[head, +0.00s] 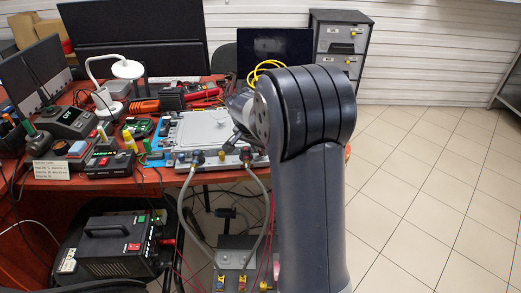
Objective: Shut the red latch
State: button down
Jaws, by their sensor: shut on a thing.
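My gripper (243,134) is partly in view behind my arm, low over the right front of the pale plate (208,130) on the bench. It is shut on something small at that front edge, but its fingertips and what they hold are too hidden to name. Hose fittings (222,155) line the plate's front edge, and a grey hose (188,195) hangs from the left one. A second grey hose (262,190) hangs just below my gripper. I cannot clearly make out a red latch on the plate. A small red part (220,283) shows on the grey unit below.
A black power unit (115,245) stands below. A grey drawer cabinet (340,45) is behind. The tiled floor (430,200) on the right is clear.

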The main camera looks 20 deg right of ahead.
dwell(0.3)
jog(key=c, duration=1.3)
grip_release()
jog(key=shift+r, duration=0.1)
